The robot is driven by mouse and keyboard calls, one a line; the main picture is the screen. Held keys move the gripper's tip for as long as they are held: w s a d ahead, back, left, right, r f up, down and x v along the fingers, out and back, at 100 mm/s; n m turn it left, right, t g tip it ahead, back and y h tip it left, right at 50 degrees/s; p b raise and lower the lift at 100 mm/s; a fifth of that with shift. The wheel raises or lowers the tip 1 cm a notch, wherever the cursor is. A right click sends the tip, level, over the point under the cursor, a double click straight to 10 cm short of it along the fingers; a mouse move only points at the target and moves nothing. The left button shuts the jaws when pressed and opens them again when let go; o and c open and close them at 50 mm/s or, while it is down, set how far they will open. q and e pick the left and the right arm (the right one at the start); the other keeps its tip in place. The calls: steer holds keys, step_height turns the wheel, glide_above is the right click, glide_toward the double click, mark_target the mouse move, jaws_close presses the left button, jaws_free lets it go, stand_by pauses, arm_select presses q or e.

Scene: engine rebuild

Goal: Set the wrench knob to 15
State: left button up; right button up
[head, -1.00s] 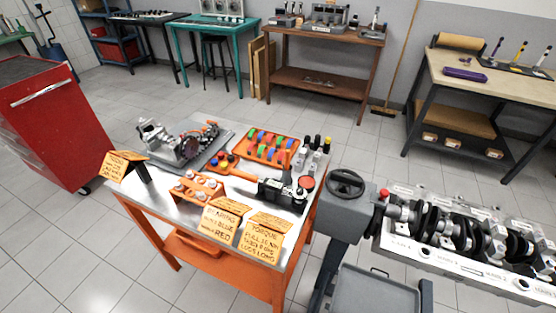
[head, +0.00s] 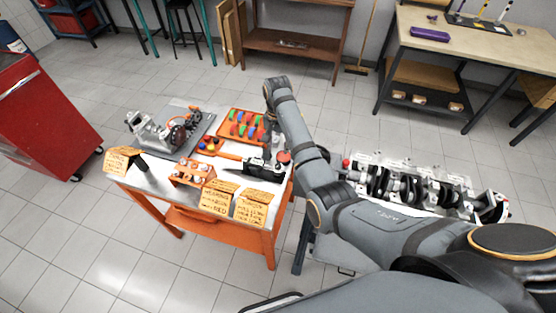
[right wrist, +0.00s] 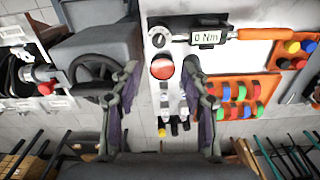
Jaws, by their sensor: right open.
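The torque wrench (head: 262,168) lies on the metal-topped orange table in the head view. In the right wrist view its display (right wrist: 208,38) reads 0 Nm, and its orange handle points right. The round knob (right wrist: 160,38) is at the wrench's left end. My right gripper (right wrist: 161,66) is open and empty, its fingers pointing toward the wrench. The knob shows beyond the fingertips, not between them. In the head view my right arm reaches over the table's right back corner, and its fingers are hard to make out. My left gripper is not in view.
A red round button or cap (right wrist: 162,67) sits beside the knob. Several small bottles (right wrist: 172,105) stand close by. An orange tray (right wrist: 232,115) of coloured pieces is to the right. A handwheel (right wrist: 95,75) and the crankshaft stand (head: 410,185) are beside the table.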

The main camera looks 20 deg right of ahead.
mark_target(278, 165)
step_height(278, 165, down, 9)
steer(key=shift+s+d+f+p, duration=0.1)
steer(key=shift+f+p, duration=0.1)
steer(key=shift+p, duration=0.45)
steer(key=shift+f, duration=0.55)
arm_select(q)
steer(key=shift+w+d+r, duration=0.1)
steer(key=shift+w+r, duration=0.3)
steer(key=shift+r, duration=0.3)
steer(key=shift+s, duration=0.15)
arm_select(e)
jaws_close()
